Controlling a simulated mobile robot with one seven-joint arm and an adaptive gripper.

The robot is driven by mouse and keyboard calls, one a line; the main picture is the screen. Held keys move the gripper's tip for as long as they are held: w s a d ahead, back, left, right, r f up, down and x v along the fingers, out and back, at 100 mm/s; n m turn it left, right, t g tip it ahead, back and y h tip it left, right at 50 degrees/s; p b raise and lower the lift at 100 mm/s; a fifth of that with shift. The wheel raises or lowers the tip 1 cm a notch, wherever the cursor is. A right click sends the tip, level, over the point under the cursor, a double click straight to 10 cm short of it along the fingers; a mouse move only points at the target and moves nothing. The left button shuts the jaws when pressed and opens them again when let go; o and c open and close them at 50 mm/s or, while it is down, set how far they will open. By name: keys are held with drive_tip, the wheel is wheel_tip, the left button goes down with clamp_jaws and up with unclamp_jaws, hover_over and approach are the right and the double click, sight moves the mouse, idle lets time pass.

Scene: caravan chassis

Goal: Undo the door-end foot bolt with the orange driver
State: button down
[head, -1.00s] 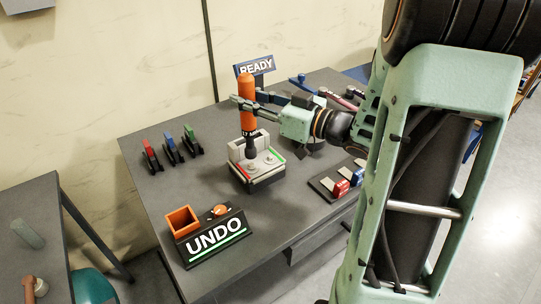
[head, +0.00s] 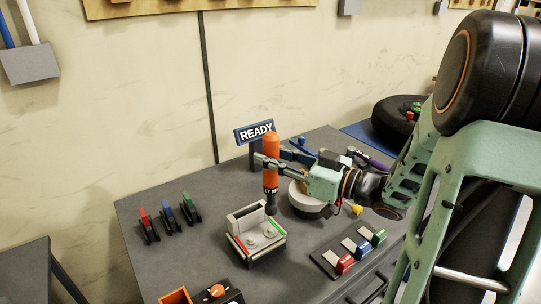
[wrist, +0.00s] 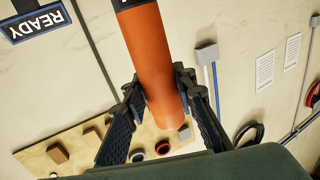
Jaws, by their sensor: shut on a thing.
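The orange driver (head: 272,155) stands upright in my gripper (head: 268,162), which is shut on its handle. In the wrist view the orange handle (wrist: 155,60) lies between the two dark fingers. The driver's dark lower end hangs over or just behind the back right edge of a grey block (head: 262,250); I cannot tell how high. The block has two round bolt heads (head: 251,242), a raised back wall, a red stripe at left and a green stripe at right. Which bolt is the door-end one I cannot tell.
A READY sign (head: 255,131) stands behind the gripper. Red, blue and green clips (head: 167,218) are at left, and a rack of coloured blocks (head: 345,262) is at right. An orange bin (head: 175,296) is at the front. A round white-rimmed thing (head: 308,205) lies behind the driver.

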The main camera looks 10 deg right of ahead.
sight(277, 187)
drive_tip(key=shift+r, duration=0.1)
drive_tip(key=shift+f+b, duration=1.75)
drive_tip(key=shift+f, duration=1.2)
drive_tip(key=shift+f+b, duration=0.7)
drive_tip(key=shift+f, duration=0.3)
drive_tip(key=shift+s+f, duration=0.1)
drive_tip(key=shift+f, duration=0.15)
idle(0.5)
idle(0.5)
drive_tip(key=shift+r+p, duration=2.25)
drive_tip(key=shift+r, duration=0.45)
